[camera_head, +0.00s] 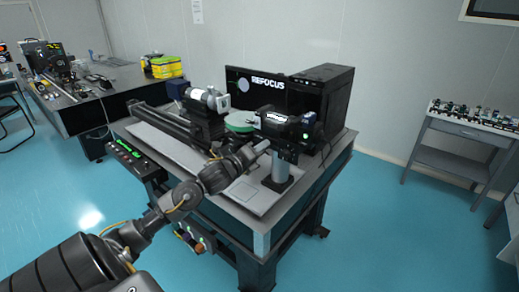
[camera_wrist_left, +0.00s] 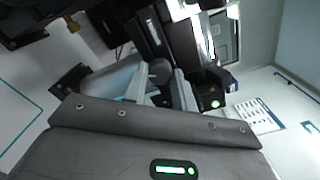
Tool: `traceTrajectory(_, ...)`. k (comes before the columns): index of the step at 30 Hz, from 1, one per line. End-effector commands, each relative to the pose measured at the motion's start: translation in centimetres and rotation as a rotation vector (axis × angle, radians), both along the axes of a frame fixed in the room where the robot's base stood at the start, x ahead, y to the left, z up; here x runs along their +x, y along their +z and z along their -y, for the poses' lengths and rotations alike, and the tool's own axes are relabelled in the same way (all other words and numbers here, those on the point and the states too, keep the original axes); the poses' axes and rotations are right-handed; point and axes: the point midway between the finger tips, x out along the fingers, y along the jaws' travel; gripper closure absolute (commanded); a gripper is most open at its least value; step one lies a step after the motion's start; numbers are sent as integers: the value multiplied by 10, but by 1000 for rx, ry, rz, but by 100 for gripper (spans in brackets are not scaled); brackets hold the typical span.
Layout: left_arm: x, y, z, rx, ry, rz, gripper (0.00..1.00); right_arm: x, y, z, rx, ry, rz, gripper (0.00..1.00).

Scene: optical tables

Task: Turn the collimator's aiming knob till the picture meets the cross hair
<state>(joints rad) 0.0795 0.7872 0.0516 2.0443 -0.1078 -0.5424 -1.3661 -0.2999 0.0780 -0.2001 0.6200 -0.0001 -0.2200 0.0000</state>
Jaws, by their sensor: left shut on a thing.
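The collimator (camera_head: 207,98), a pale tube on a dark mount, sits on a black rail on the table. My left gripper (camera_head: 262,148) reaches over the table's front side. In the left wrist view its two pale fingers (camera_wrist_left: 159,82) are shut on a small dark round knob (camera_wrist_left: 160,70); the head view hides this knob. A grey cylinder lies beside the fingers in the wrist view. The monitor (camera_head: 263,92) shows the word REFOCUS and a pale round spot to its left; I cannot make out a cross hair. My right gripper is not in view.
A black camera-like unit (camera_head: 287,124) on a silver post (camera_head: 281,170) stands close to my left gripper. A green disc (camera_head: 240,121) lies behind. A black box (camera_head: 320,95) stands behind right. Side tables are at far left and right; the blue floor is clear.

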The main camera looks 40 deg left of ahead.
Motion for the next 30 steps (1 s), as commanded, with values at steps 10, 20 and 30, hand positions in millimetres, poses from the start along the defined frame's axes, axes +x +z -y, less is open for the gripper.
traceTrajectory(10,0,1,0,-84,1,2,96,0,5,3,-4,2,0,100)
traceTrajectory(20,0,2,0,-340,3,5,96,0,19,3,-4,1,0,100)
traceTrajectory(30,0,1,0,-600,2,11,96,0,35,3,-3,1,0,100)
